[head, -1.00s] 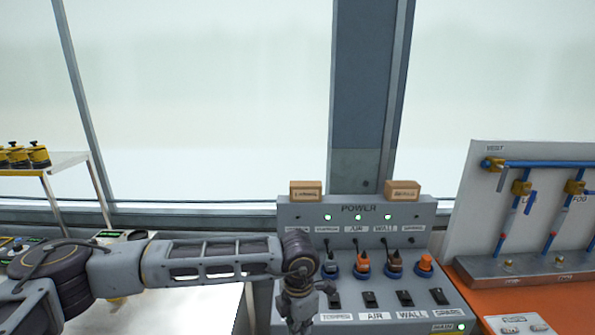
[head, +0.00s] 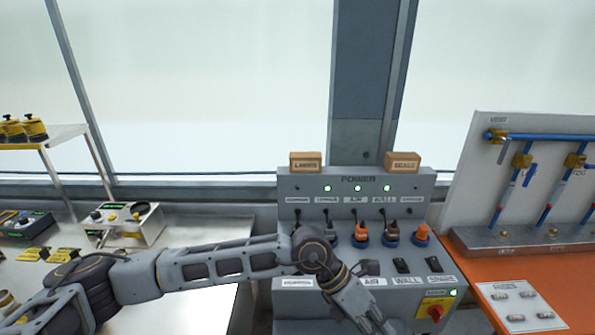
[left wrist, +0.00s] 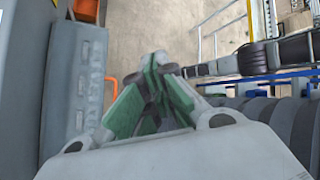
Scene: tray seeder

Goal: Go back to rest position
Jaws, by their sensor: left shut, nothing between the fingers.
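My left arm reaches in from the lower left in the head view and crosses in front of the grey power panel (head: 300,178). Its wrist part bends down to the right, and the bottom edge of the picture cuts it off. In the left wrist view my left gripper (left wrist: 155,58) has its green-padded fingers brought together at the tips, with nothing held. It points over the floor, apart from any object. My right gripper is not in view.
The panel has several plugs, black switches and a red knob (head: 435,312). Two wooden blocks stand on top, one at left (head: 306,162) and one at right (head: 402,162). An orange bench (head: 560,285) with a pipe board (head: 545,150) is at right. A dial box (head: 130,228) stands at left.

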